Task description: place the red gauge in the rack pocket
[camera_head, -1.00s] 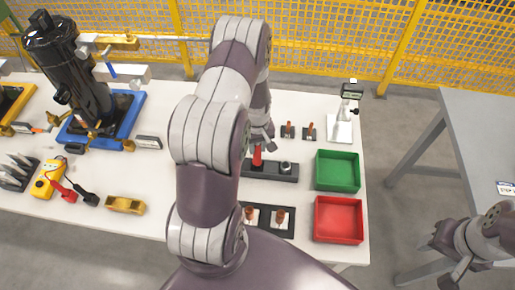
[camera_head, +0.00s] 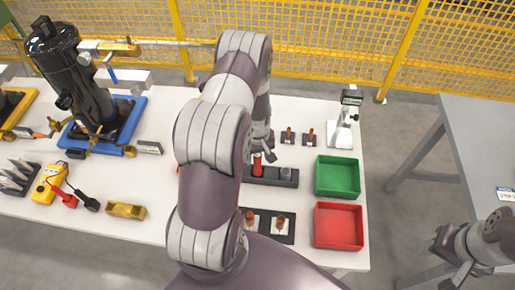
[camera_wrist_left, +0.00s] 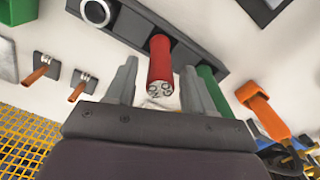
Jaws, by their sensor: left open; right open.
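The red gauge (camera_head: 257,167) is a short red cylinder at the dark rack (camera_head: 288,180), left of a metal-ringed round part. In the left wrist view the red gauge (camera_wrist_left: 160,62) lies between my left gripper's spread fingers (camera_wrist_left: 160,92), with a gap on each side. Its far end meets the rack (camera_wrist_left: 128,24); how deep it sits is hidden. My left gripper (camera_head: 262,147) is open just above the gauge, partly hidden by my arm. A green cylinder (camera_wrist_left: 206,74) shows behind one finger. My right gripper (camera_head: 456,268) is open and empty at the lower right.
A green bin (camera_head: 338,176) and a red bin (camera_head: 338,226) stand right of the rack. A tray with brown-handled pieces (camera_head: 280,228) is in front. Two small brown-handled pieces (camera_head: 288,136) stand behind. An orange tool (camera_wrist_left: 258,104) lies nearby.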

